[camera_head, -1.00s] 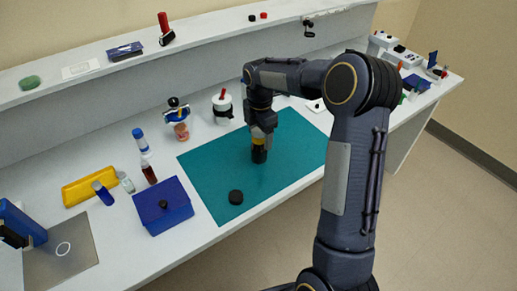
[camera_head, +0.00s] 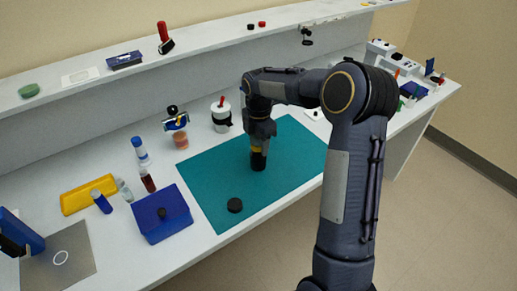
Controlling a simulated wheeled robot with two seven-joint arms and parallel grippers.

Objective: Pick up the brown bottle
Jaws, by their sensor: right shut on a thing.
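The brown bottle (camera_head: 258,162) shows as a dark, short shape with a yellow band, upright over the teal mat (camera_head: 208,180). My right gripper (camera_head: 258,146) comes down from above and is shut on its upper part. The gripper and wrist hide the top of the bottle. I cannot tell whether its base touches the mat. My left gripper is not in view.
A black round cap (camera_head: 235,205) lies on the mat, nearer the front. Left of the mat stand a blue box (camera_head: 160,214), a dark red vial (camera_head: 147,181), a white-and-blue bottle (camera_head: 140,150) and a yellow tray (camera_head: 88,194). A white jar (camera_head: 221,115) stands behind.

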